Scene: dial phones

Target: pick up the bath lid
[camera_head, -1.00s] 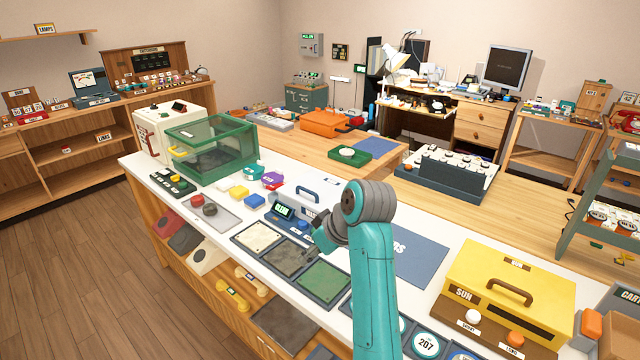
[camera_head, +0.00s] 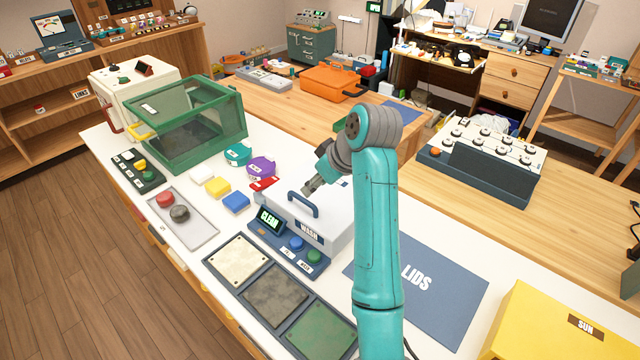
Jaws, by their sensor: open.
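The bath lid (camera_head: 326,192) is the pale top of a white box labelled WASH, and it carries a blue arched handle (camera_head: 303,203). The lid lies on the box (camera_head: 335,236), on the white bench. My gripper (camera_head: 309,188) is open just behind and above the handle in this view, its fingers pointing down-left. I cannot tell whether the fingers touch the handle. My teal arm hides the right side of the lid and box. A blue mat marked LIDS (camera_head: 440,290) lies to the right, partly behind my arm.
A control panel with a CLEAN display (camera_head: 270,218) stands at the box's front. Three framed tiles (camera_head: 275,293) lie nearer. Coloured blocks (camera_head: 217,186), purple and teal pieces and a green glass case (camera_head: 190,125) are to the left. A yellow SUN box (camera_head: 550,325) is at the right.

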